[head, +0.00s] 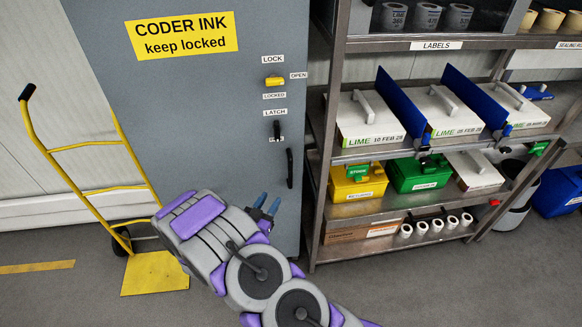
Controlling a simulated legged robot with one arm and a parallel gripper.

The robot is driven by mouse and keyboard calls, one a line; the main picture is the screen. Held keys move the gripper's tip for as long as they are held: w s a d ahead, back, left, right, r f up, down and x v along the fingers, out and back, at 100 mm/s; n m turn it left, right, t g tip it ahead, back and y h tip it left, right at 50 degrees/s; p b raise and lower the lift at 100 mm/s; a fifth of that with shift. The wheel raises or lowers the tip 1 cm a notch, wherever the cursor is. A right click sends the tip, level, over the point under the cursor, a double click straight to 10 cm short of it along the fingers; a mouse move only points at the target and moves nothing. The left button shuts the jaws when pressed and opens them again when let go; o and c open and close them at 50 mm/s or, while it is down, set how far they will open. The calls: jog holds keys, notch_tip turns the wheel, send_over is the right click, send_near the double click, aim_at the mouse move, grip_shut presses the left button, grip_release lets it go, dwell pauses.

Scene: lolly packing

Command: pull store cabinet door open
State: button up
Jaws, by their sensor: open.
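The grey store cabinet (220,120) stands at the centre left with a yellow "CODER INK keep locked" sign (182,36). Its door looks closed. A yellow lock knob (275,81) sits level with the "OPEN" label, above the "LOCKED" label. A dark latch lever (277,129) sits under the "LATCH" label. A black vertical door handle (290,168) is near the door's right edge. My gripper (268,204) has blue fingertips and is open, below and left of the handle and apart from it. My purple and grey arm hides the cabinet's lower part.
A metal shelf rack (322,215) stands close at the right with boxes, blue dividers and rolls. A yellow hand truck (72,172) stands at the left of the cabinet. A blue bin (560,190) is at the far right.

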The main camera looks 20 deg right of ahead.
aim_at(289, 171)
jog(key=b+x, duration=0.3)
jog(key=x, duration=1.3)
jog(key=shift+w+d, duration=0.25)
jog(key=shift+w, duration=0.05)
grip_shut()
